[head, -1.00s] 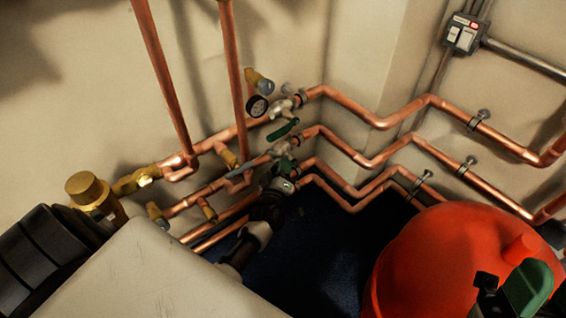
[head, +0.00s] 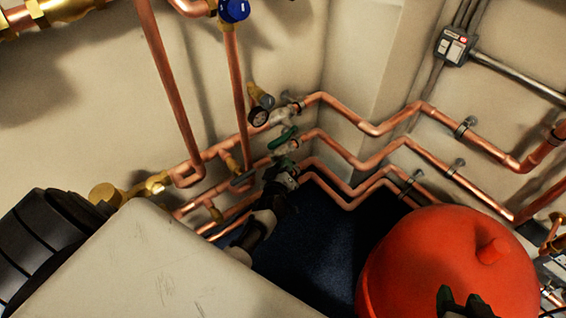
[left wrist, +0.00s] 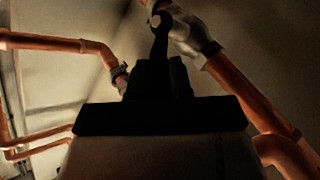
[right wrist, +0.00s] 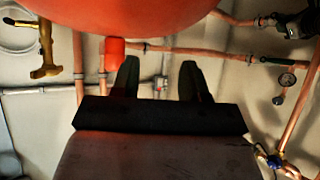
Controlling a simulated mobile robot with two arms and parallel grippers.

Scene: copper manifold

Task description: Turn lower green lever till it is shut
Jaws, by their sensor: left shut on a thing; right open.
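My left gripper (head: 282,174) reaches down to the valves on the wall pipes in the head view and is shut on the lower green lever, which its jaws mostly hide. In the left wrist view the closed fingers (left wrist: 160,78) hold the dark end of a lever (left wrist: 160,36) beside a silvery valve body (left wrist: 194,42). The upper green lever (head: 283,138) sits just above, on the valve of the pipe above. My right gripper (head: 462,304) is over the red tank; its fingers (right wrist: 158,80) are apart and empty in the right wrist view.
A red tank (head: 440,262) fills the lower right. A pale box top (head: 150,262) stands at the lower left. A gauge (head: 258,117) and copper pipes (head: 350,150) crowd the valves. A blue-handled valve (head: 233,10) is at the top.

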